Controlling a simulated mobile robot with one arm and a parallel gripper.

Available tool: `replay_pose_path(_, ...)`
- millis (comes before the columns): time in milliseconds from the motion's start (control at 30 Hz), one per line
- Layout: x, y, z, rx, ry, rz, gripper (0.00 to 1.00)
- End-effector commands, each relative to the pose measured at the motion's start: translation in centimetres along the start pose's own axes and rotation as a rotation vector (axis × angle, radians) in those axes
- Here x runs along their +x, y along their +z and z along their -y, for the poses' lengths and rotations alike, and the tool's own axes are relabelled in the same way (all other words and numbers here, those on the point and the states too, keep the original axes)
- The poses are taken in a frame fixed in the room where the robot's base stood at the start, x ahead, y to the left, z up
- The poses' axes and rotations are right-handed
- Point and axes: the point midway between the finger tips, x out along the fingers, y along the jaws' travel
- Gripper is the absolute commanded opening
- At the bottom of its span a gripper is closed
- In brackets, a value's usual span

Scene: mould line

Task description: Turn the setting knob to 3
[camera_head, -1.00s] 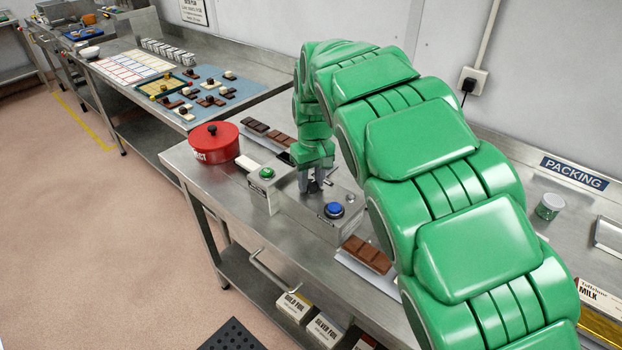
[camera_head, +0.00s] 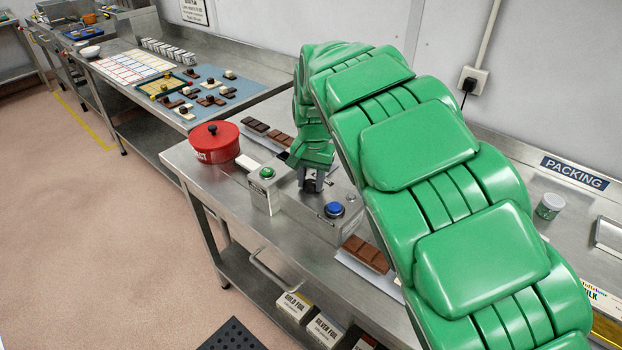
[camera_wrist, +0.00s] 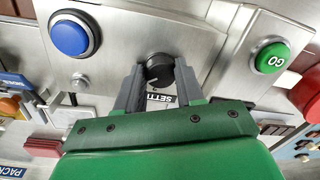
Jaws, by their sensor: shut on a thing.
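The setting knob (camera_wrist: 160,70) is black and round, on a steel control box (camera_wrist: 205,30). In the wrist view the two grey fingers of my gripper (camera_wrist: 158,84) stand on either side of it and are shut on it. A label beginning "SETTI" shows partly between the fingers; the numbers are hidden, so the setting cannot be read. In the head view my gripper (camera_head: 311,184) is at the box between the green and blue buttons, and the knob is a small dark shape at the fingertips.
A blue button (camera_head: 334,210) and a green GO button (camera_head: 267,173) flank the knob. A red pot (camera_head: 215,142) stands to the left. Chocolate bars (camera_head: 367,253) lie in front of and behind the box. The steel bench (camera_head: 225,185) is clear at its left front.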

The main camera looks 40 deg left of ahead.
Motion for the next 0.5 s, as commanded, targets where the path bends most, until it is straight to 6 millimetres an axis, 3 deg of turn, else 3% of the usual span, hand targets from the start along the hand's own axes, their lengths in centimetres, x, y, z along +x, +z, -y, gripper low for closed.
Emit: replay_pose_path(500, -0.02, 0.06, 0.06, 0.067, 0.000, -0.003, 0.07)
